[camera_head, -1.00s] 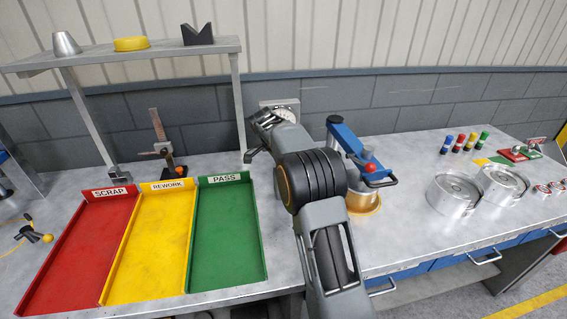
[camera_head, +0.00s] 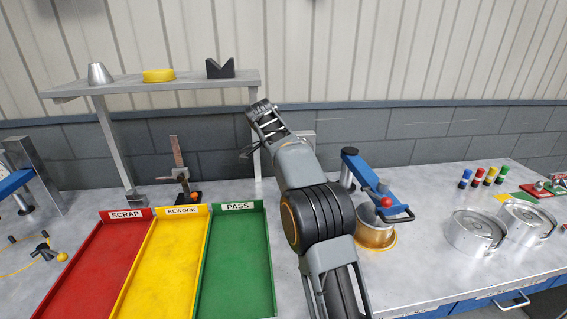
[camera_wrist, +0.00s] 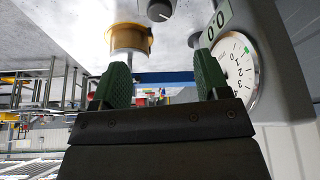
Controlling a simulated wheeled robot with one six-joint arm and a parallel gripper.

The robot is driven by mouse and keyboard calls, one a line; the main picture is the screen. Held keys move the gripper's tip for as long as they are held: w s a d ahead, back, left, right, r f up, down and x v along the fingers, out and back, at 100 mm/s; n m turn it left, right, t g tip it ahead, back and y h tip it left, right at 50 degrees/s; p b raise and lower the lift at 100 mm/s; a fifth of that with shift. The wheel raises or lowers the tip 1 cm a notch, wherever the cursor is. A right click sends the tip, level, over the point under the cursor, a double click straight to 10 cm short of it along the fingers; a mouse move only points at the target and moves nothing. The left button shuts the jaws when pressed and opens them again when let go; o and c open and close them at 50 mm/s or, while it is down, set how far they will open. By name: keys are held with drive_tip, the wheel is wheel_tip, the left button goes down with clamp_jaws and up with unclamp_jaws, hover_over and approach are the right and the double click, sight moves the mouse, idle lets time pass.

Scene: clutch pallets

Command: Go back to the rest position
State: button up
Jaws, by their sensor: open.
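My arm rises up the middle of the head view. Its wrist end stands higher than the bench, beside the right post of the shelf. My gripper (camera_wrist: 162,82) shows in the wrist view with its two dark green fingers well apart and nothing between them. In the head view the fingers are mostly hidden by the wrist. Past the fingers, the wrist view shows a brass-coloured round part (camera_wrist: 128,40) and a white dial gauge (camera_wrist: 236,70), both apart from the fingers.
Red (camera_head: 72,283), yellow (camera_head: 130,290) and green (camera_head: 266,270) trays lie left of my arm. A shelf (camera_head: 130,88) stands behind them. A blue press (camera_head: 362,172) over the brass part stands close right of my arm. Metal housings (camera_head: 472,240) sit farther right.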

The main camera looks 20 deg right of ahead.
drive_tip(key=shift+a+r, duration=0.15)
drive_tip(key=shift+r, duration=0.15)
idle(0.4)
wheel_tip(320, 180, down, 7)
drive_tip(key=s+a+n+y, duration=0.2)
drive_tip(key=n, duration=0.7)
drive_tip(key=s+a+f+n+t+y, duration=0.1)
drive_tip(key=s+n, duration=0.3)
drive_tip(key=s, duration=1)
drive_tip(key=s+a+f+n+t+y, duration=0.1)
drive_tip(key=s+a+n+t, duration=0.1)
drive_tip(key=s, duration=1.2)
drive_tip(key=shift+a+f+n+t, duration=0.35)
drive_tip(key=shift+a+n, duration=0.55)
drive_tip(key=shift+n, duration=0.2)
